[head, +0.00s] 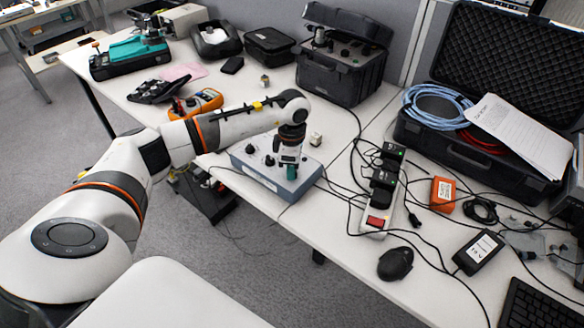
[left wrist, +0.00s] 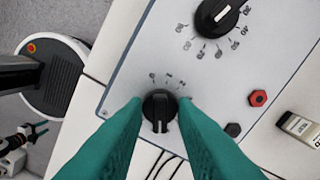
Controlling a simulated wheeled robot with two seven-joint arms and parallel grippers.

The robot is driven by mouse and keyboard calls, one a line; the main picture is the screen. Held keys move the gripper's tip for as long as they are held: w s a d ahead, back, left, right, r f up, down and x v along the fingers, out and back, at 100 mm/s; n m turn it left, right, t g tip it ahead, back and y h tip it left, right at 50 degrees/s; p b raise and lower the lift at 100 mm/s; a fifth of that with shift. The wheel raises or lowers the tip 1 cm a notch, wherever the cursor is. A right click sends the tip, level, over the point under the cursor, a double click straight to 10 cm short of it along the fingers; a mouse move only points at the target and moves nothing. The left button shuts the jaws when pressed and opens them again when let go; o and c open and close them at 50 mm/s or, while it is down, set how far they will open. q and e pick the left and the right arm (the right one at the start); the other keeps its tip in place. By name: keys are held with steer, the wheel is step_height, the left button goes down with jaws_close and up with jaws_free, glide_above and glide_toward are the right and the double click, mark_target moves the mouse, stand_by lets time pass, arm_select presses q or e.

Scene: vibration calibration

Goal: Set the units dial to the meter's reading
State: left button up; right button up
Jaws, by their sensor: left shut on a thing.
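The grey-blue dial box (head: 262,176) stands near the table's front edge, under my left gripper (head: 291,171). In the left wrist view, the teal fingers of the gripper (left wrist: 160,112) are shut on the small black dial (left wrist: 158,106), one on each side. My right gripper is not in view.
A red terminal (left wrist: 258,98) and a black terminal (left wrist: 233,130) are on the panel, right of the small dial. A labelled block (left wrist: 301,128) lies beside the box. A power strip (head: 376,214), cables and a black mouse (head: 395,263) lie to the right.

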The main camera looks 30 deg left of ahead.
arm_select(q)
steer(key=n, duration=0.4)
steer(key=shift+n, duration=2.3)
steer(key=shift+w+r, duration=0.1)
steer(key=o, duration=1)
step_height(320, 180, up, 12)
steer(key=b, duration=0.1)
